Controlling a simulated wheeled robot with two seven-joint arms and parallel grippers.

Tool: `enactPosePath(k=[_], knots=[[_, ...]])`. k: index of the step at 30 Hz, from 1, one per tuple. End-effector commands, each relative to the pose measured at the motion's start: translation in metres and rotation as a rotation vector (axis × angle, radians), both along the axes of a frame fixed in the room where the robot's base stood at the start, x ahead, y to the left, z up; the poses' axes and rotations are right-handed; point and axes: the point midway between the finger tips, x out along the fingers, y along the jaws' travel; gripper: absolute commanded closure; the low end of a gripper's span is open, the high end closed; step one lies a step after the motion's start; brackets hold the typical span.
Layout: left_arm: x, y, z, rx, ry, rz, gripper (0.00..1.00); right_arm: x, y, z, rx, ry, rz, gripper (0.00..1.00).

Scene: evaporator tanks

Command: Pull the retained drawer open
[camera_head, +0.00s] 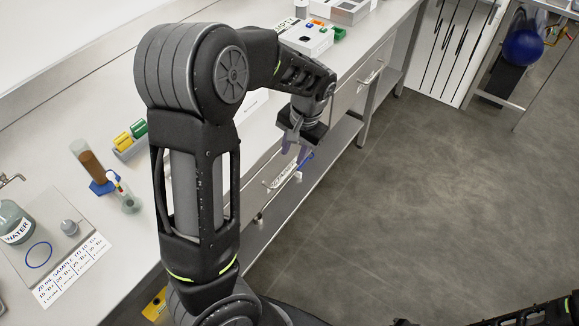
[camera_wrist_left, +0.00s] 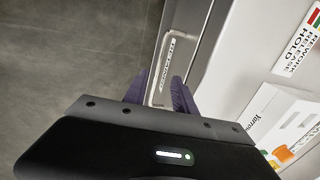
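The drawer labelled RETAINED (camera_head: 279,179) is in the bench front, below my left forearm, with a bar handle along its front. In the left wrist view its label (camera_wrist_left: 172,52) and pale handle (camera_wrist_left: 153,88) lie ahead, between the two purple fingers. My right gripper does not show.
Another drawer with a handle (camera_head: 371,76) is farther along the bench. On the bench top are a white box with coloured pieces (camera_head: 306,37), a brown-filled cylinder (camera_head: 91,165) and a water bottle (camera_head: 14,224). The grey floor (camera_head: 400,210) right of the bench is clear.

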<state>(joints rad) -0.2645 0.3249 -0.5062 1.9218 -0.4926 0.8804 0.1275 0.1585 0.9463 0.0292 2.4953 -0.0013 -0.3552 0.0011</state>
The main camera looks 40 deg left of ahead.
Motion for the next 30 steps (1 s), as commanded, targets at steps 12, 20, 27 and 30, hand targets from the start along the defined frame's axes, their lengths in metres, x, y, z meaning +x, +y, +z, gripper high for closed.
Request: enactPosePath(k=[12, 20, 27, 30], knots=[[-0.002, 0.009, -0.047, 0.000, 0.007, 0.001, 0.67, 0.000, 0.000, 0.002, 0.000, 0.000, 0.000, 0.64], [-0.001, 0.014, -0.075, -0.001, 0.003, 0.001, 0.67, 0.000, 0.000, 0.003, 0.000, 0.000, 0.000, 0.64], [-0.001, 0.014, -0.077, -0.001, 0.000, -0.001, 0.67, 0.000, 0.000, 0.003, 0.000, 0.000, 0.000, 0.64], [-0.001, 0.014, -0.077, -0.001, 0.000, -0.001, 0.71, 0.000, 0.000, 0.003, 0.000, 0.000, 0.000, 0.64]])
